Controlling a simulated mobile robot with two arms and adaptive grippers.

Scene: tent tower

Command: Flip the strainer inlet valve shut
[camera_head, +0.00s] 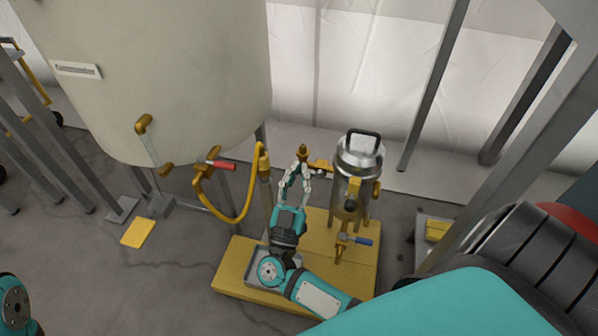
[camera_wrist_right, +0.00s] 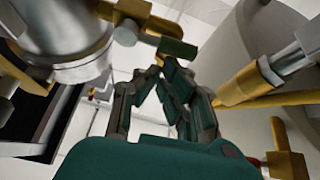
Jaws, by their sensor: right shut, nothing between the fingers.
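The strainer (camera_head: 358,160) is a shiny metal canister with a black top handle, standing on a yellow base. A brass inlet fitting (camera_head: 320,166) runs from its upper left side. In the right wrist view the brass fitting (camera_wrist_right: 135,12) is at the top, with a dark green lever (camera_wrist_right: 178,48) just beyond my fingertips. My right gripper (camera_head: 302,160) is shut and empty, fingers pointing away from me, left of the strainer by the inlet. It also shows in the right wrist view (camera_wrist_right: 166,68). I cannot tell whether the fingers touch the lever. My left gripper is not in view.
A large beige tank (camera_head: 150,75) stands at the left, with a yellow hose (camera_head: 240,210) and a red-handled valve (camera_head: 220,165). A blue-handled valve (camera_head: 357,240) sits low at the strainer's front. Grey steel posts (camera_head: 435,85) rise at the right.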

